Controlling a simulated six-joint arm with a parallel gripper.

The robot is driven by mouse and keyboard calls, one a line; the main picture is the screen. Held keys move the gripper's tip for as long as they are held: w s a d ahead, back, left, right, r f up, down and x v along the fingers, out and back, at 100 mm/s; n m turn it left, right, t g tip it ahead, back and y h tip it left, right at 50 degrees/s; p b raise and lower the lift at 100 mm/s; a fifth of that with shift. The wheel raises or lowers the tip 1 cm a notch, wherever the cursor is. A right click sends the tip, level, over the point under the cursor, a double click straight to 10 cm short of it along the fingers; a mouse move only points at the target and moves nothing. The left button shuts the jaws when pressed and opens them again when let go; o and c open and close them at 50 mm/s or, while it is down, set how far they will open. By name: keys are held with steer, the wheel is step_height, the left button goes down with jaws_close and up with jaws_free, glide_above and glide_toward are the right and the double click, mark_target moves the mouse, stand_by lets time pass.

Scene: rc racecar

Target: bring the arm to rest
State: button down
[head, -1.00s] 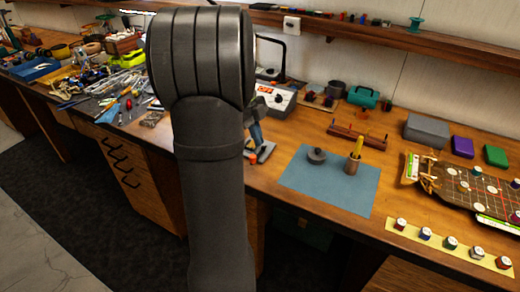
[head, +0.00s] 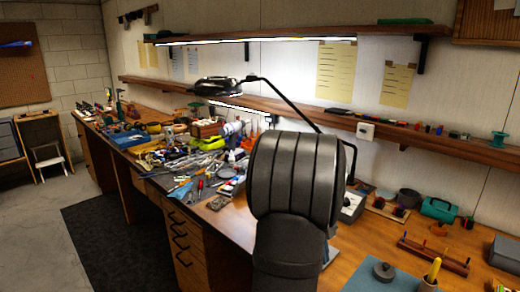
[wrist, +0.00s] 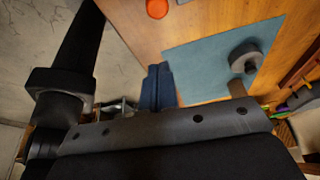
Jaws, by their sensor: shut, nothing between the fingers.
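My arm (head: 292,190) stands dark grey in the middle of the head view, in front of the workbench. It hides my gripper in that view. In the wrist view, my gripper (wrist: 158,70) shows as two blue fingers side by side, shut and with nothing between them. The fingers appear over the bench's front edge, just left of a blue mat (wrist: 200,65). Whether they touch anything cannot be told, but no object is held.
A wooden rack (head: 433,256) stands behind. Tools clutter the bench's left part. A black lamp (head: 222,87) overhangs it. Open floor (head: 50,225) lies at left.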

steer(key=x, duration=0.3)
steer(key=shift+s+f, duration=0.2)
steer(key=shift+f, duration=0.2)
steer(key=shift+w+d+f+n, duration=0.1)
steer(key=shift+d+f+n, duration=0.15)
steer(key=shift+n, duration=0.05)
steer(key=d+n, duration=0.1)
steer(key=n, duration=0.1)
steer(key=w+d+n+t, duration=0.1)
steer(key=d+n, duration=0.1)
steer(key=d+f+n+h, duration=0.1)
steer(key=shift+w+d+n+t, duration=0.15)
steer(key=shift+w+n+t, duration=0.2)
steer(key=shift+n+t, duration=0.05)
steer(key=shift+w+d+n+t, duration=0.25)
steer(key=shift+d+n, duration=0.25)
steer(key=shift+n, duration=0.25)
steer(key=shift+w+d+n+t, duration=0.15)
steer(key=shift+d+n+t, duration=0.1)
steer(key=shift+d+n, duration=0.4)
steer(key=shift+a, duration=0.15)
steer(key=shift+a, duration=0.1)
